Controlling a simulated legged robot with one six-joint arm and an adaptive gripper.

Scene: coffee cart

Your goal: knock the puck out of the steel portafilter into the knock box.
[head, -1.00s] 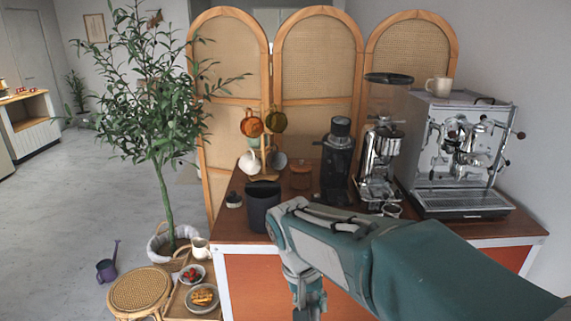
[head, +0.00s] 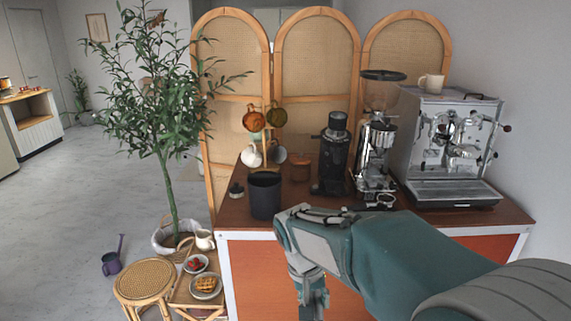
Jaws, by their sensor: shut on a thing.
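The knock box appears to be the dark round bin (head: 265,197) at the front left of the cart top. It stands upright and its inside is mostly hidden. My arm comes in from the lower right, bends just right of and in front of the bin, then drops in front of the cart. The end of the arm runs out at the bottom edge, so the jaws of my gripper are out of sight. I cannot make out the steel portafilter or its puck.
The cart top (head: 232,212) also carries a black grinder (head: 334,155), a chrome grinder (head: 376,150) and an espresso machine (head: 450,150). Cups (head: 253,118) hang on a stand behind the bin. A rattan stool (head: 145,280) and a potted tree (head: 165,160) stand left.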

